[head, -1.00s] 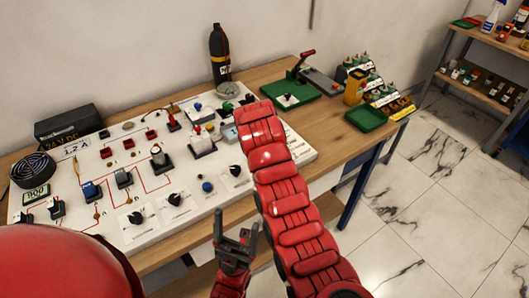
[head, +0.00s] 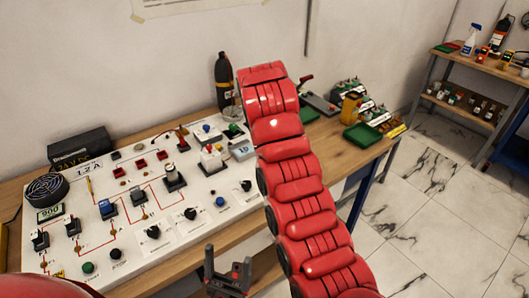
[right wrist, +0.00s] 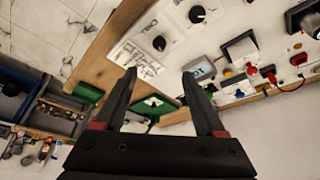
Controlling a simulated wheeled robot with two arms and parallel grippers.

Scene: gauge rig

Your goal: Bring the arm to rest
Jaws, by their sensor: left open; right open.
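My left gripper (head: 228,272) shows at the bottom of the head view, pointing up, open and empty, in front of the bench edge. My right arm (head: 290,170) is raised through the middle of the head view, and its gripper is hidden there behind the arm links. In the right wrist view my right gripper (right wrist: 160,76) is open, with nothing between its two dark fingers. The white gauge panel (head: 120,250) lies on the wooden bench, left of my right arm. The panel also shows upside down in the right wrist view (right wrist: 180,48), beyond the fingers.
The panel carries switches, knobs and a round black fan (head: 46,188). A dark bottle (head: 223,85) stands behind it. A green tray (head: 362,135) and a yellow meter (head: 350,106) are at the bench's right end. A shelf (head: 470,62) stands far right, with clear marble floor before it.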

